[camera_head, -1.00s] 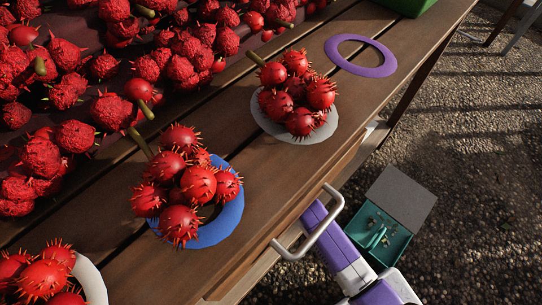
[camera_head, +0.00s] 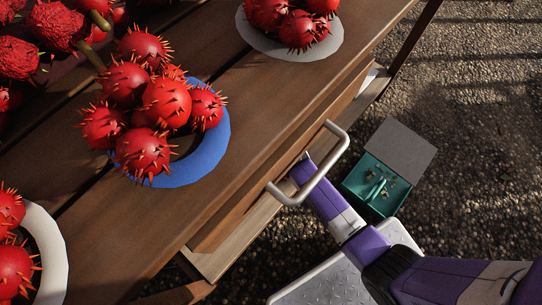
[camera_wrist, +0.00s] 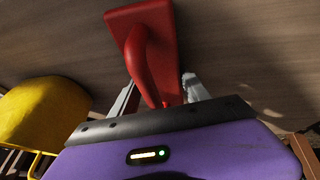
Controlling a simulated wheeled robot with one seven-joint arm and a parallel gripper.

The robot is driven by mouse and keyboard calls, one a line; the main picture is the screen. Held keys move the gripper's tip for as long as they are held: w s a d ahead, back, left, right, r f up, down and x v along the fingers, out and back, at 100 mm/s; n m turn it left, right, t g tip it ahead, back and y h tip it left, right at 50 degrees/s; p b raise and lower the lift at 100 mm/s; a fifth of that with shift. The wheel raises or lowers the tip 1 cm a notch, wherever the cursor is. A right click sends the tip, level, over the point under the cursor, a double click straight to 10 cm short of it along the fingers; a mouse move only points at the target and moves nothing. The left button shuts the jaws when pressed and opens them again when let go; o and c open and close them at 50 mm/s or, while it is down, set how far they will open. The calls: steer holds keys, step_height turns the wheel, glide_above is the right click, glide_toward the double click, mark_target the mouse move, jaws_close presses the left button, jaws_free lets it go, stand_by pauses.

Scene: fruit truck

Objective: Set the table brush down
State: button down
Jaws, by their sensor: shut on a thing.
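The red brush (camera_wrist: 147,62) is in the wrist view, a flat block with a curved handle. My gripper (camera_wrist: 163,98) is shut on the handle's near end, one finger on each side. A brown wooden surface (camera_wrist: 235,50) lies behind the brush; I cannot tell whether the brush touches it. In the head view my purple and white arm reaches to the side of the wooden table (camera_head: 258,105).
A yellow rounded container (camera_wrist: 40,112) is left of my gripper. A metal handle (camera_head: 312,178) juts from the table's side. A teal box (camera_head: 352,180) with a grey lid stands on gravel. Spiky red fruit fills a blue plate (camera_head: 208,158) and two pale plates on the table.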

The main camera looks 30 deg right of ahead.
steer(key=shift+f, duration=0.15)
steer(key=c, duration=0.5)
jaws_free()
steer(key=p+v, duration=0.6)
steer(key=v, duration=0.6)
steer(key=shift+r, duration=0.2)
